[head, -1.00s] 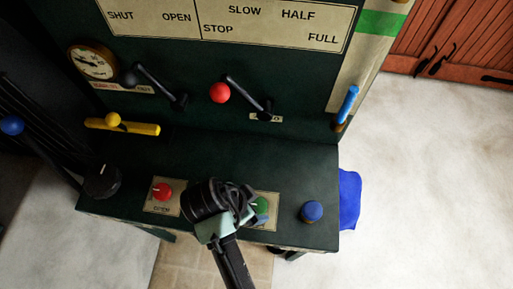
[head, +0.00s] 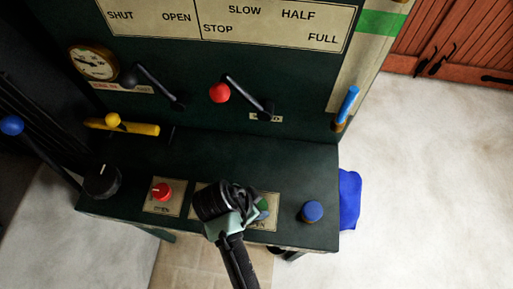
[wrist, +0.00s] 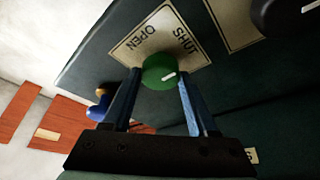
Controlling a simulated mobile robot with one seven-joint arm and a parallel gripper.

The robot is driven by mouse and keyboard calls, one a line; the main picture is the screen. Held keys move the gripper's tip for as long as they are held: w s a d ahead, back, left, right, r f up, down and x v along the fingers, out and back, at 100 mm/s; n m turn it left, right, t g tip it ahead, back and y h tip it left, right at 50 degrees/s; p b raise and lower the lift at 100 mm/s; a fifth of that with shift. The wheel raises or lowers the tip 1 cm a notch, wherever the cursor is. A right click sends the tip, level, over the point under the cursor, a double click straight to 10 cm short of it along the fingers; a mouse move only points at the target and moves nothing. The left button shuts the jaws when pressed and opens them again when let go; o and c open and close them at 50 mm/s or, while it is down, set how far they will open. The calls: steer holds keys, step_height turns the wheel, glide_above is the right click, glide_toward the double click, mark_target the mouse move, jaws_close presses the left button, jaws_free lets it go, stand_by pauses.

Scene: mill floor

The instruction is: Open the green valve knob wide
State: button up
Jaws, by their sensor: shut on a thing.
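The green valve knob (wrist: 160,71) sits on a cream plate (wrist: 140,52) lettered OPEN and SHUT, which reads upside down in the wrist view. Its white pointer line points right, on the SHUT side of the picture. My gripper (wrist: 159,74) is shut on the knob, with one blue finger on each side of it. Only part of the green knob (head: 263,205) shows there, and the fingertips are mostly hidden.
A red knob (head: 162,192) stands left of my gripper, a blue knob (head: 312,211) to the right, and a black dial (head: 102,181) at the far left. Red-balled (head: 219,92) and dark levers, a yellow handle (head: 135,126) and a gauge (head: 92,62) are behind. Floor is clear at right.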

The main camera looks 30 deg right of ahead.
steer(key=shift+c, duration=1)
steer(key=shift+r+n+p, duration=0.15)
steer(key=shift+n+p, duration=0.15)
steer(key=shift+p, duration=0.05)
steer(key=n+p, duration=0.1)
steer(key=n+t+p, duration=0.1)
steer(key=shift+s+d+r+n+y, duration=0.1)
steer(key=shift+s+n+y, duration=0.05)
steer(key=shift+n+y, duration=0.2)
steer(key=n+t+p, duration=0.1)
steer(key=n+p, duration=0.1)
steer(key=n+y+p, duration=0.1)
steer(key=n+p, duration=0.1)
steer(key=n, duration=0.1)
steer(key=shift+s+d+n+t, duration=0.1)
steer(key=shift+n+t, duration=0.15)
steer(key=shift+t, duration=0.15)
steer(key=n+y+p, duration=0.1)
steer(key=n, duration=0.1)
steer(key=n+p, duration=0.1)
steer(key=n, duration=0.1)
steer(key=shift+d+t+y, duration=0.1)
steer(key=shift+t+y, duration=0.25)
steer(key=shift+t, duration=0.05)
steer(key=shift+d+f+n+y, duration=0.1)
steer(key=shift+n+y, duration=0.35)
steer(key=shift+n, duration=0.8)
steer(key=shift+f+n+y, duration=0.1)
steer(key=shift+n+y, duration=0.35)
steer(key=shift+n, duration=0.8)
